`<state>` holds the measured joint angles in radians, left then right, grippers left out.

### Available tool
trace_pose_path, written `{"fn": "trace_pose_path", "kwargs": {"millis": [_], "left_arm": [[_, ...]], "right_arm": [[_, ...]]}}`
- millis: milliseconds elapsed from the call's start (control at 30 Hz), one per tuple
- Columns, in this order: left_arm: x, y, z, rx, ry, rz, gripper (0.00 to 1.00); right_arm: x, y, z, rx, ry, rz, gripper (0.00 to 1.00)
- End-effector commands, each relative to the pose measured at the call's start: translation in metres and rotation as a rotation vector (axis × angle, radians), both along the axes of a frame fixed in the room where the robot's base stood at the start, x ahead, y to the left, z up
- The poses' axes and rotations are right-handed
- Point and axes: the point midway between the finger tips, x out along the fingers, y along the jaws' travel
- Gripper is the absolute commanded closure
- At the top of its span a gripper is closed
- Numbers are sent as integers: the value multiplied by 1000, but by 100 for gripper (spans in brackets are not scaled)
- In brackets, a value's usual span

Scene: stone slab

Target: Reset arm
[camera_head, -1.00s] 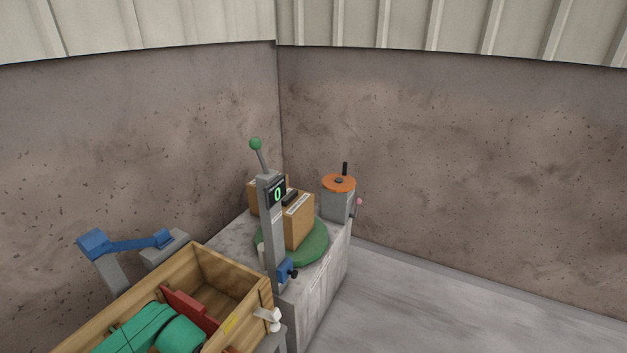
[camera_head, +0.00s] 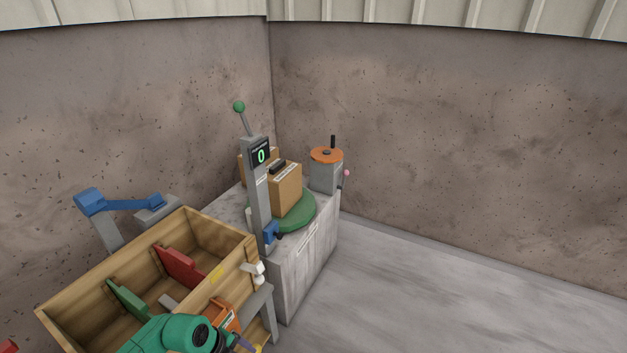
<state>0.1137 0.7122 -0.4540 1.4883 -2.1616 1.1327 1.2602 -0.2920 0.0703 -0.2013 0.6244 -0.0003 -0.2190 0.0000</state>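A teal-green rounded link with a dark cap (camera_head: 185,335), which looks like part of my own arm, shows at the bottom edge in front of the wooden box (camera_head: 75,337). No gripper fingers can be made out. A grey post (camera_head: 257,190) stands at the corner of the stone slab block (camera_head: 305,270). It carries a display (camera_head: 261,156) reading 0 and a tilted lever with a green ball (camera_head: 239,107) on top. A blue arm (camera_head: 125,203) on a grey stand is left of the post, behind the box.
The box holds a red divider (camera_head: 180,267) and a green divider (camera_head: 128,300). On the block are cardboard boxes (camera_head: 285,190), a green round plate (camera_head: 305,213) and a grey cylinder with an orange top (camera_head: 327,155). The floor (camera_head: 450,280) at right is clear.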

Motion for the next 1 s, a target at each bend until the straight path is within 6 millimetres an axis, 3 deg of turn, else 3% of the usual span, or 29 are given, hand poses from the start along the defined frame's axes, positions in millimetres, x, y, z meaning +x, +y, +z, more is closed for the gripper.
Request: {"fn": "trace_pose_path", "kwargs": {"millis": [33, 100, 200, 267, 333, 400, 467, 567, 700, 800, 900, 1000], "left_arm": [[1, -18, -20, -104, -5, 24, 21], [9, -41, -32, -265, -33, 83, 21], [30, -58, -58, -497, -101, 263, 21], [46, -50, -86, -610, -158, 449, 21], [53, -17, -138, -664, -210, 731, 21], [41, 20, -188, -636, -224, 970, 21], [19, 46, -230, -578, -208, 1139, 21], [-38, 78, -299, -451, -140, 1374, 21], [-140, 95, -378, -248, 23, 1628, 21], [-213, 92, -415, -115, 156, 1750, 21], [-263, 84, -432, -27, 258, 1815, 21], [-284, 80, -436, 7, 302, 1842, 21]], "right_arm": [[-1, 0, -18, 0, 1, 0, 0], [-2, -1, -32, -2, 4, 1, 0], [-7, -4, -58, -6, 11, 2, 0], [-10, -6, -77, -7, 15, 1, 0], [-10, -7, -100, -10, 16, 2, 0], [-10, -7, -112, -10, 16, 2, 0], [-10, -7, -121, -10, 15, 2, 0], [-10, -7, -136, -10, 15, 2, 0], [-10, -8, -155, -11, 15, 1, 0], [-10, -8, -165, -12, 15, 1, 0], [-10, -8, -170, -12, 15, 1, 0], [-9, -8, -170, -11, 14, 1, 0]]}}
